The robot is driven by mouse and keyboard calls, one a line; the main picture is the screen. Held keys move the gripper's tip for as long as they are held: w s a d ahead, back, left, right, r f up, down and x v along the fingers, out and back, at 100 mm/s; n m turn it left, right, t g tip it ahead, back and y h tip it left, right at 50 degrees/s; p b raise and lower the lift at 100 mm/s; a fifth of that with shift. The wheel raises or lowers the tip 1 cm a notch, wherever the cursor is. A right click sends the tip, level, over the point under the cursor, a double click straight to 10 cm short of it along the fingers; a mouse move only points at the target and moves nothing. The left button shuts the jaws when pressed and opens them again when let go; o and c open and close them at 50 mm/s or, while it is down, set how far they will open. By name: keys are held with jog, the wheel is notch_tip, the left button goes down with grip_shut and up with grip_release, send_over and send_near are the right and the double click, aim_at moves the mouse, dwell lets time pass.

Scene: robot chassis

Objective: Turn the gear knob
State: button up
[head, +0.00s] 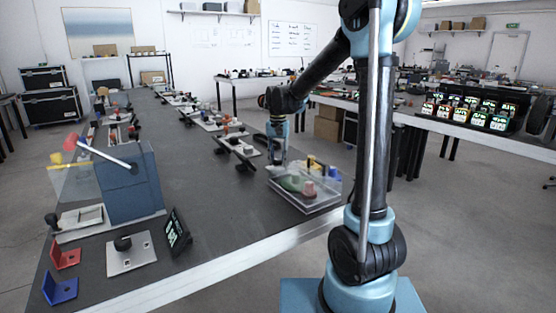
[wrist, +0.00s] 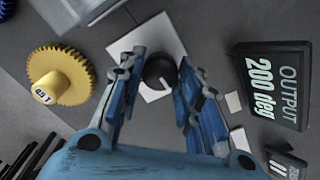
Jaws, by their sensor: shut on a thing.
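In the wrist view, a round black knob (wrist: 159,71) with a pale pointer mark sits on a light square plate (wrist: 148,44). My gripper (wrist: 158,78) has its two blue fingers on either side of the knob, shut on it. A dark display (wrist: 272,82) to the right reads OUTPUT 200 deg. In the head view, my gripper (head: 277,158) points down at the table beside a clear box (head: 312,206) of coloured gears; the held knob is hard to make out there.
The long dark table (head: 205,205) runs away from me, with several similar devices along it. Another black knob on a plate (head: 145,255), a dark display (head: 177,231) and a blue box (head: 130,185) stand at the left. The table's middle front is clear.

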aim_at(278, 160)
jog(key=shift+w, duration=0.1)
dwell(0.3)
jog(key=o, duration=1)
jog(key=shift+o, duration=0.2)
notch_tip(278, 160, up, 12)
